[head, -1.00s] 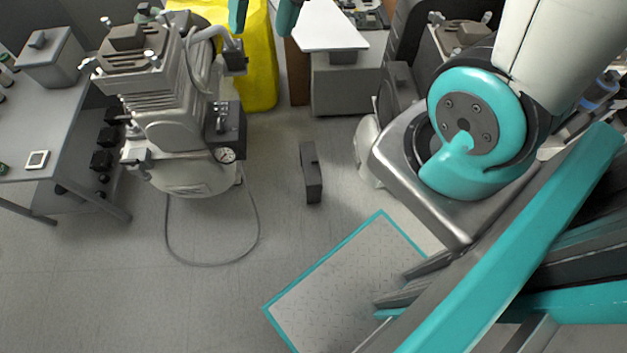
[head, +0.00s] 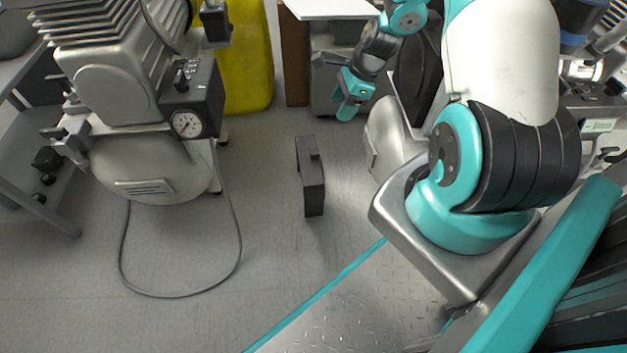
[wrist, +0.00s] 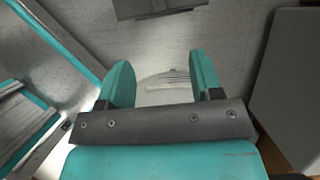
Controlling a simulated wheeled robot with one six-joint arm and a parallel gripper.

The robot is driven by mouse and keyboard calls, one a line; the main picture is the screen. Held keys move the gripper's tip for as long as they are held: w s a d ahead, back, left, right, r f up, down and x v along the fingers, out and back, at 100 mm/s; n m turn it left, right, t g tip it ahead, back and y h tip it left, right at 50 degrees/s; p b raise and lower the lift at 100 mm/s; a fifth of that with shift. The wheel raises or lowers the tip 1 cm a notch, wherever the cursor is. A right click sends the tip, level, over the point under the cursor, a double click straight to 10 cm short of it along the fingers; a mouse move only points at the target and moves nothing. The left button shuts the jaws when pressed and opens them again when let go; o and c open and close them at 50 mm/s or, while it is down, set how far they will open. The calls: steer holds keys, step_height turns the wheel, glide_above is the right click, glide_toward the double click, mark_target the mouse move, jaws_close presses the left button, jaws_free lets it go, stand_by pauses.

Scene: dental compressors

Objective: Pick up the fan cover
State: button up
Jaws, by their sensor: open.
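A dark grey, narrow box-like part (head: 311,178), which seems to be the fan cover, stands on the open floor in the middle of the head view. A dark piece at the top edge of the wrist view (wrist: 155,8) looks like the same part, cut off by the frame. My gripper (head: 350,106) is in the air, up and to the right of it in the head view, apart from it. In the wrist view my gripper (wrist: 162,78) shows two teal fingers spread wide with nothing held between them.
A compressor (head: 150,165) with a gauge stands at left, its hose (head: 180,295) looped on the floor. A pale rounded tank (head: 388,140) is close by my gripper. A yellow container (head: 248,70) stands behind. Floor around the dark part is clear.

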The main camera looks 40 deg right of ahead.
steer(key=b, duration=0.6)
glide_above(315, 151)
steer(key=d, duration=0.2)
step_height(315, 151, down, 11)
steer(key=b+x, duration=0.3)
steer(key=s+b+x, duration=0.1)
steer(key=b, duration=0.1)
steer(key=shift+w+a+f, duration=0.1)
steer(key=shift+a+f, duration=0.05)
steer(key=shift+f, duration=0.3)
steer(key=shift+r, duration=0.1)
steer(key=shift+c, duration=0.2)
jaws_close()
